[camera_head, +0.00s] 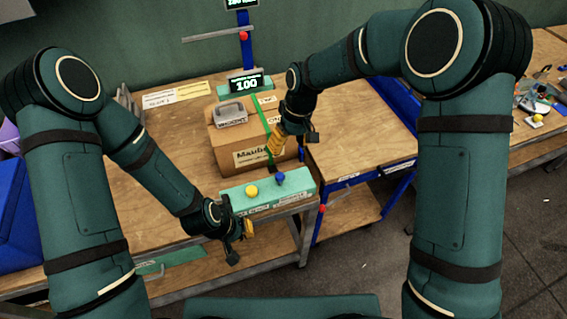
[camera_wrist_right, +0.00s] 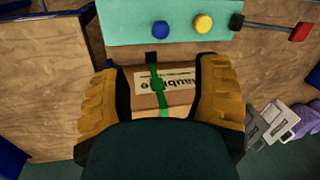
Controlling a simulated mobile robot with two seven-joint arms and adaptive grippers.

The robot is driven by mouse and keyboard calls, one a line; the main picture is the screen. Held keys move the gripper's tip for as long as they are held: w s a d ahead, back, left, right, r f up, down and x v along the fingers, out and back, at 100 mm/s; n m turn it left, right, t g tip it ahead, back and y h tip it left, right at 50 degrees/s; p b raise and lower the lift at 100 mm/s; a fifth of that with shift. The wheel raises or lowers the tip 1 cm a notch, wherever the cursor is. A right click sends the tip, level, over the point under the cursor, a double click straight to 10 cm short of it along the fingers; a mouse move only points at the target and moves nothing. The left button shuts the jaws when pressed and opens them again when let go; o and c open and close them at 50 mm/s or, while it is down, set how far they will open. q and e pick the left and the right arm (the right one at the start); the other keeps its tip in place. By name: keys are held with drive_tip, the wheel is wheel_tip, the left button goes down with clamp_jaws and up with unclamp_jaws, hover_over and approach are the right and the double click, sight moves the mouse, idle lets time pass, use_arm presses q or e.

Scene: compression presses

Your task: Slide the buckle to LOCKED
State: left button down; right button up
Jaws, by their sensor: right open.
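A cardboard box (camera_head: 235,148) stands on the wooden bench with a green strap (camera_head: 262,112) over it. In the right wrist view the strap (camera_wrist_right: 163,101) crosses a printed label and ends at a small black block (camera_wrist_right: 157,58). A wider green part on it (camera_wrist_right: 158,86) may be the buckle; I cannot read a LOCKED mark. My right gripper (camera_head: 291,139) is at the box's right front. Its yellow fingers (camera_wrist_right: 160,75) are apart, with the strap between them in view and nothing gripped. My left gripper (camera_head: 240,242) is low by the bench's front edge; its opening is unclear.
A green panel (camera_head: 297,183) with a yellow button (camera_head: 251,191) and a blue button (camera_head: 281,177) stands in front of the box. A grey handled piece (camera_head: 230,114) lies on the box. A display reading 100 (camera_head: 246,84) stands behind. Bench room is free at the right.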

sight(281, 173)
drive_tip(key=f, duration=0.4)
drive_tip(key=a+f, duration=0.1)
drive_tip(key=f, duration=0.3)
drive_tip(key=s+a+f, duration=0.1)
drive_tip(key=f, duration=0.4)
drive_tip(key=shift+s+a+b, duration=0.1)
drive_tip(key=shift+a+b, duration=0.15)
drive_tip(key=shift+b, duration=0.05)
